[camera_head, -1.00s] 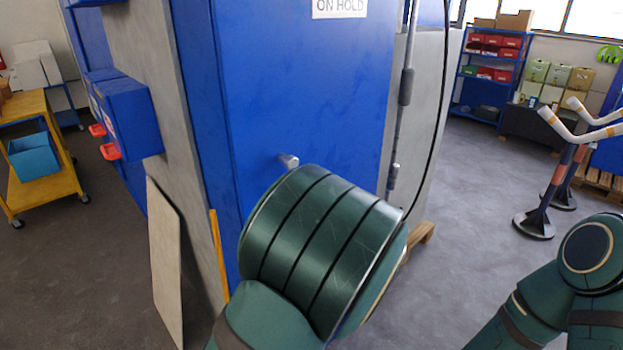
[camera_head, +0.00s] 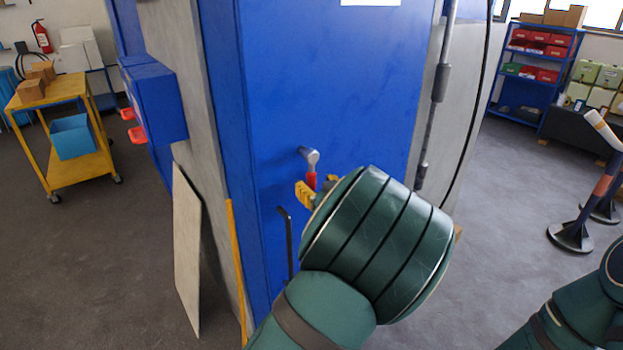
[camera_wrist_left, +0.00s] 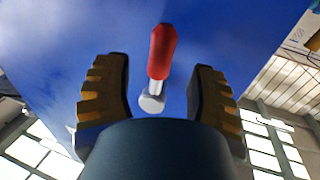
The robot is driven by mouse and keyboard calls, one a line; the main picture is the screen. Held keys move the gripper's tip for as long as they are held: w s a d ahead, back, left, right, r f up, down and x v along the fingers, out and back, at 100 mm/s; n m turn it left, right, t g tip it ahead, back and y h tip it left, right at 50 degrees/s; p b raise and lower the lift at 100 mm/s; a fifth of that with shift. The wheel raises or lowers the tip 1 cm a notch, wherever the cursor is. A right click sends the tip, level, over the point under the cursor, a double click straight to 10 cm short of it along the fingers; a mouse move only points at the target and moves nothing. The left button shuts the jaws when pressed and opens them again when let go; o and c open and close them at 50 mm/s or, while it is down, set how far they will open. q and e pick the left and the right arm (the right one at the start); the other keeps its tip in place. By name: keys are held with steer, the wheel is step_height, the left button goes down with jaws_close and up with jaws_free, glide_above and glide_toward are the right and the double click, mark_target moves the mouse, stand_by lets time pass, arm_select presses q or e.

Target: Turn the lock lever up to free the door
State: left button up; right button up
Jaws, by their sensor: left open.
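The blue door (camera_head: 330,80) fills the middle of the head view. Its lock lever has a metal hub (camera_head: 310,156) and a red grip (camera_head: 311,180) that hangs down from it. My left gripper (camera_head: 317,194) is at the lever's lower right, mostly hidden behind my own wrist; one yellow finger shows. In the left wrist view, which looks upside down, my open left gripper (camera_wrist_left: 160,72) has one finger on each side of the red grip (camera_wrist_left: 162,50), with gaps on both sides. The hub (camera_wrist_left: 152,102) shows between the fingers. My right gripper is out of view.
A black bar handle (camera_head: 287,245) is on the door below the lever. A blue box (camera_head: 155,100) with red parts juts from the side wall. A pale board (camera_head: 186,250) leans there. A yellow cart (camera_head: 80,170) stands left.

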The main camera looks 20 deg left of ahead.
mark_target(314, 181)
arm_select(q)
steer(key=shift+x, duration=1.75)
jaws_close()
